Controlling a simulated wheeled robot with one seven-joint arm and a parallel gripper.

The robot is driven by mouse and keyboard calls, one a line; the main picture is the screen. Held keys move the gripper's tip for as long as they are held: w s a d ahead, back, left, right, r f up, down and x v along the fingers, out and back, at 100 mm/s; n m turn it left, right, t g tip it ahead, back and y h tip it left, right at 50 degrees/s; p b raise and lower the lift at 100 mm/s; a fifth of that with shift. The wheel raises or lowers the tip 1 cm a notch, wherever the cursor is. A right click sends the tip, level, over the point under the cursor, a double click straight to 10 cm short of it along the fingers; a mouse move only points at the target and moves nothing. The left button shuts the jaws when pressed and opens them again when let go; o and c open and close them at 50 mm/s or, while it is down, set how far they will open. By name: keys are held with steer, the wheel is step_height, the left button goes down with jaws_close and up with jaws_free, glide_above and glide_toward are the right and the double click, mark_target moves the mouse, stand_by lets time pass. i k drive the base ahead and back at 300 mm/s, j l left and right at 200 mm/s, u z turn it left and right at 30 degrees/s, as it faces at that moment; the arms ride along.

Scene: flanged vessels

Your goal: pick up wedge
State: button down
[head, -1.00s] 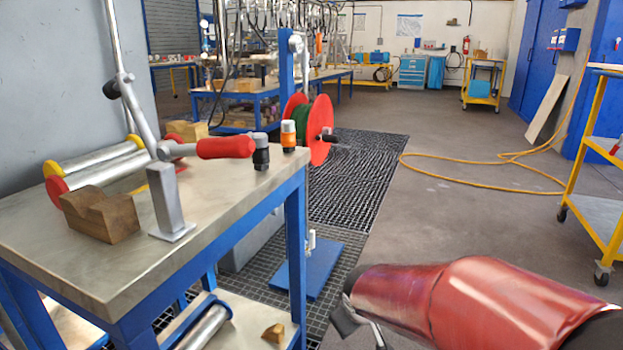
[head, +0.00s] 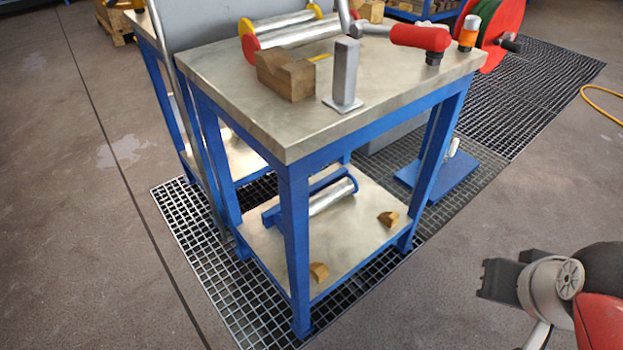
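Two small wooden wedges lie on the lower shelf of the blue-legged table. One wedge (head: 388,218) is near the shelf's right corner, and the other wedge (head: 319,272) is near its front edge. A larger notched wooden block (head: 287,77) sits on the tabletop. My gripper (head: 503,280) is at the lower right, out over the floor and well apart from the table. Its dark end points left. I cannot tell whether its fingers are open or shut, and I see nothing held.
The tabletop (head: 225,85) overhangs the lower shelf (head: 345,245), with blue legs at the corners. A roller (head: 332,196) lies on the shelf behind the wedges. A metal post (head: 346,75) and red-handled tool (head: 420,38) are on top. The floor (head: 440,300) at right is clear.

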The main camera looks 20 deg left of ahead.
mark_target(391, 219)
steer(key=j+u, duration=0.1)
steer(key=u, duration=0.9)
steer(key=z, duration=0.6)
steer(key=i+l+z, duration=0.2)
steer(key=l+z, duration=0.15)
steer(key=i+l+z, duration=0.3)
steer(key=k, duration=0.1)
